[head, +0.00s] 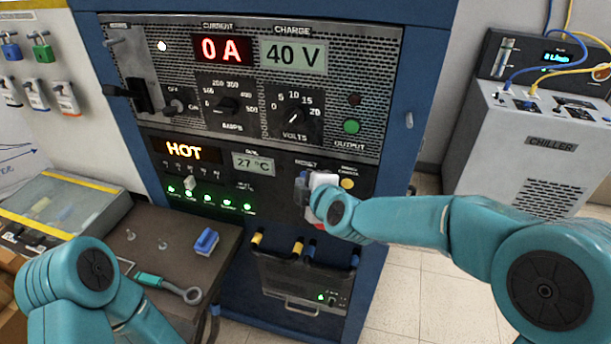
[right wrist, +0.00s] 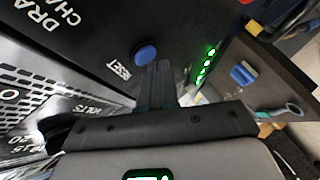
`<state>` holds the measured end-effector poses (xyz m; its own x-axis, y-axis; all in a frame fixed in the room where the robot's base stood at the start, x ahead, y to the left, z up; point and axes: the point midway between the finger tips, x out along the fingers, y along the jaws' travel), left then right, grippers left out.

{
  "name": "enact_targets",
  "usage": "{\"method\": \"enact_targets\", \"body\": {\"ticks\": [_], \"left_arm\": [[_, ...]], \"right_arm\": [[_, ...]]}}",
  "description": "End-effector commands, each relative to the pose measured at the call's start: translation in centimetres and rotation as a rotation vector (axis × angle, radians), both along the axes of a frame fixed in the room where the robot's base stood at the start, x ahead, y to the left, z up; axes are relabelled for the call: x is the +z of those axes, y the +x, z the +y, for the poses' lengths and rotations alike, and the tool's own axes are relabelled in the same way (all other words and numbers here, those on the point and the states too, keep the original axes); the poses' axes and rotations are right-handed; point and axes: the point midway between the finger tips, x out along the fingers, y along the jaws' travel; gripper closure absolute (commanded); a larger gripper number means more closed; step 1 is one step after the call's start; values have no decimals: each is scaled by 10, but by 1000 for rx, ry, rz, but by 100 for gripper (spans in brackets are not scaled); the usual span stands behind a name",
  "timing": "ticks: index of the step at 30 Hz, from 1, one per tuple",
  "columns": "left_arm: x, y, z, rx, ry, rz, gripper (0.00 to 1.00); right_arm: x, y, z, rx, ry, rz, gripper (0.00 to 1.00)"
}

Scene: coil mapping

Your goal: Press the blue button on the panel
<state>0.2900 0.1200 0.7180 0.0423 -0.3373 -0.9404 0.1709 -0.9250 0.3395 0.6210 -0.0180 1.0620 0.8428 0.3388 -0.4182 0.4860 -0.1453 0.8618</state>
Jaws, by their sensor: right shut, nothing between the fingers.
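The blue button (right wrist: 145,54) is a round cap on the dark panel, beside the word RESET in the right wrist view. In the head view, my right gripper (head: 301,190) is in front of the panel under the RESET label and covers the button's place. My right gripper's closed fingers (right wrist: 159,70) are empty. I cannot tell the depth gap. My left gripper is out of view; only part of my left arm shows.
A yellow button (head: 347,183) is right of my right gripper. The HOT display (head: 185,151) and a row of green lights are to the left. A side table (head: 175,240) holds a blue block (head: 206,241) and a wrench-like tool (head: 170,287). The chiller (head: 545,150) stands at right.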

Motion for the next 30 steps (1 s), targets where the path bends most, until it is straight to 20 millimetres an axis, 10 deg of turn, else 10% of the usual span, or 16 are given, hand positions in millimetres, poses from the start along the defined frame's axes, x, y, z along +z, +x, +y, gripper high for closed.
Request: {"method": "enact_targets", "body": {"ticks": [30], "left_arm": [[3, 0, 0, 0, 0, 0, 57]], "right_arm": [[1, 8, -2, 0, -1, -1, 100]]}}
